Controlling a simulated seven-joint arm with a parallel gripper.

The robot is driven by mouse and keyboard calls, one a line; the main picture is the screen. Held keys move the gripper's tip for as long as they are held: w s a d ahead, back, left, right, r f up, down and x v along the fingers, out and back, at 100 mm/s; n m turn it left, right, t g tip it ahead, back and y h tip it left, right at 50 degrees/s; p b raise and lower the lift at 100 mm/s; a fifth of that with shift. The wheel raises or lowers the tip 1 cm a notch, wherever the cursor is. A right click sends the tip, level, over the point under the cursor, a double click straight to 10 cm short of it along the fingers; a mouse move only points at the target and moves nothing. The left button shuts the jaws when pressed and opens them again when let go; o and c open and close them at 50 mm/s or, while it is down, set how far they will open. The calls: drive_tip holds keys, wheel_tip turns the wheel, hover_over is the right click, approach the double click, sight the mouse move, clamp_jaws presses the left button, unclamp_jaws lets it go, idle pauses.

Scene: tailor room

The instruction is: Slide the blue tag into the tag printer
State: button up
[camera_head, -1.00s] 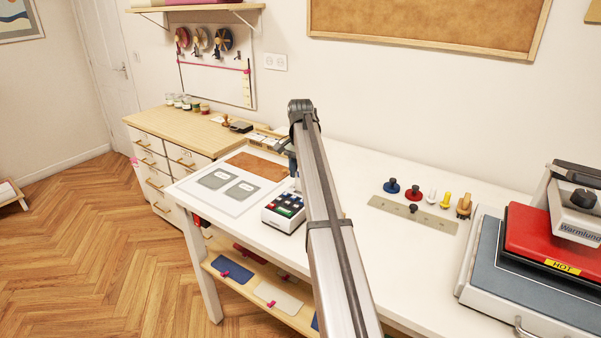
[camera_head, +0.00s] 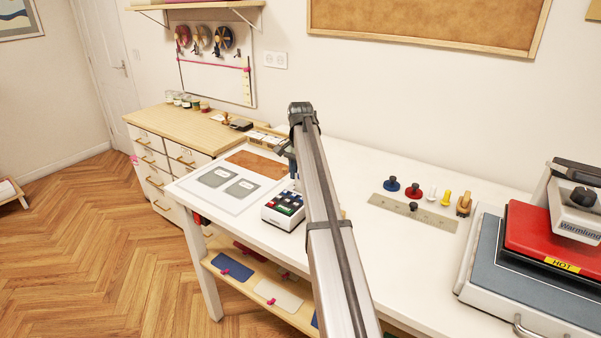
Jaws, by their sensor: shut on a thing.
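A small white unit (camera_head: 271,219) with a dark sloped face and rows of red, blue and green pieces stands on the white table, just left of my arm. I cannot tell whether it is the tag printer or a holder for tags. A dark part of my gripper (camera_head: 291,160) shows behind it, at the left edge of my arm. The fingertips are hidden behind my arm. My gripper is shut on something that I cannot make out. I cannot pick out the blue tag with certainty.
A white mat (camera_head: 212,203) with two grey patches and a brown board (camera_head: 256,165) lie left of the unit. A metal strip (camera_head: 428,215) and several coloured knobs lie to the right. A red heat press (camera_head: 540,236) marked HOT fills the right end.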

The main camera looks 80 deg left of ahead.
sight(300, 193)
drive_tip(key=shift+f, duration=1.8)
drive_tip(key=o, duration=1.1)
wheel_tip(300, 193, up, 14)
drive_tip(key=shift+f, duration=0.1)
drive_tip(key=shift+f, duration=0.1)
